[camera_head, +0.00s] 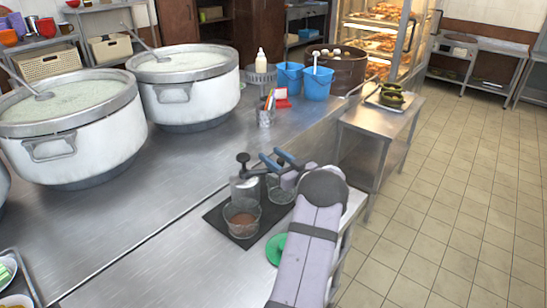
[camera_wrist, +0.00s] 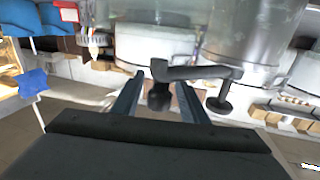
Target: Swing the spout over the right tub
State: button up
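A steel pump dispenser (camera_head: 246,190) with a black top knob (camera_head: 243,157) stands on a dark mat (camera_head: 214,217). In front of it is the left clear tub (camera_head: 240,218), with brown contents. The right clear tub (camera_head: 279,190) is partly hidden by my gripper (camera_head: 271,158); its contents are unclear. In the wrist view, the dark spout (camera_wrist: 195,72) runs sideways across the fingertips, and its thick end lies between the two blue fingers of my gripper (camera_wrist: 158,98). The fingers are apart, with gaps visible beside the spout end. The spout is hard to make out in the head view.
A green disc (camera_head: 276,249) lies beside my arm at the counter edge. Two large white stockpots (camera_head: 190,100) stand behind left. Blue buckets (camera_head: 317,84) and a utensil holder (camera_head: 265,117) stand farther back. The counter (camera_head: 165,195) left of the mat is clear.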

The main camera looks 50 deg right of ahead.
aim_at(283, 163)
jog(key=shift+b+v, duration=0.8)
jog(key=shift+v, duration=2.9)
